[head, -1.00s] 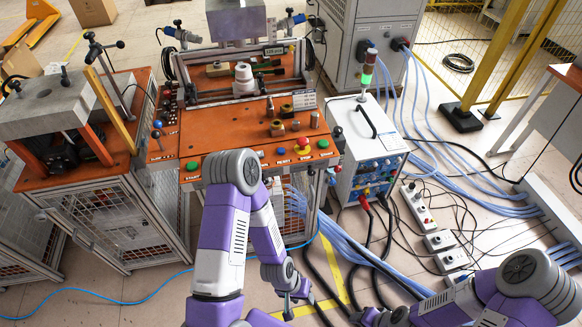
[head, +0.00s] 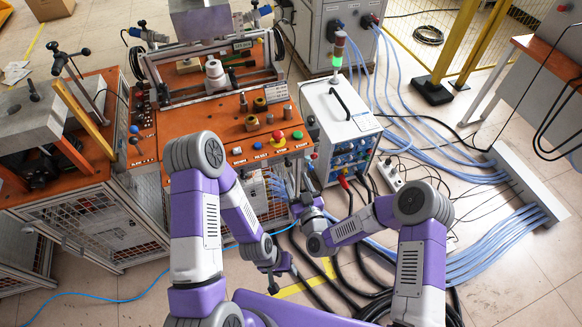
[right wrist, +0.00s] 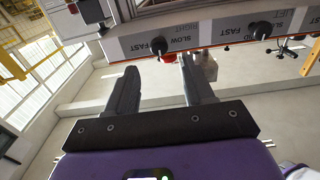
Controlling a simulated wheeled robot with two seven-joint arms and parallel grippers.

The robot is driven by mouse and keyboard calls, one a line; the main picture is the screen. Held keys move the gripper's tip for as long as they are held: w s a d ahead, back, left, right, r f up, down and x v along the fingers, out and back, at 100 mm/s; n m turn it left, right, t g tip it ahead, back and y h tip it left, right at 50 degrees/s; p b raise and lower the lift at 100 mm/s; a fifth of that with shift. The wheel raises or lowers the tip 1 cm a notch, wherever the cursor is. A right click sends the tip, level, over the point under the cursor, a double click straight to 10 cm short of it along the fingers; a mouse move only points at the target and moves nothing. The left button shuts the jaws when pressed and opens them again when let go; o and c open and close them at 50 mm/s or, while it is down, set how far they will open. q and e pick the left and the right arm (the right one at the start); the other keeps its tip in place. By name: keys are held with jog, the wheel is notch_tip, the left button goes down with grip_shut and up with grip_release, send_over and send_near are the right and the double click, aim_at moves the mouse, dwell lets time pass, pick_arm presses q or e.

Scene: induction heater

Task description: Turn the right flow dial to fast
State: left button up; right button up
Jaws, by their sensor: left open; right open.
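In the right wrist view a panel strip (right wrist: 125,47) carries SLOW and FAST labels and small dark dials. One dial (right wrist: 158,45), beside lettering that seems to read RIGHT, lies just beyond my open right gripper (right wrist: 159,68), roughly in line with the gap between its fingers. The fingers look apart from it and hold nothing. Another dial (right wrist: 262,31) is farther right on the strip. In the head view my right gripper (head: 301,186) is at the front right of the orange-topped machine (head: 215,128); the dials cannot be made out there. My left gripper (head: 276,283) is open, lower down, over the floor.
A white power unit (head: 345,125) with cables stands right of the machine, close to my right gripper. A red button (head: 277,136) sits on the machine's front top edge. Black hoses (head: 345,285) and blue cables cross the floor. A red part (right wrist: 168,58) shows beyond the fingers.

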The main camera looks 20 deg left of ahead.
aim_at(290, 165)
jog(key=x, duration=0.6)
grip_shut()
jog(key=shift+f+m+b, duration=0.2)
jog(key=shift+m+b, duration=0.8)
jog(key=shift+b, duration=0.35)
jog(key=m+b, duration=0.4)
jog(key=shift+d+f, duration=0.1)
jog(key=m+b, duration=0.2)
jog(key=m, duration=0.1)
jog(key=shift+m+b, duration=1.1)
jog(key=shift+m, duration=0.3)
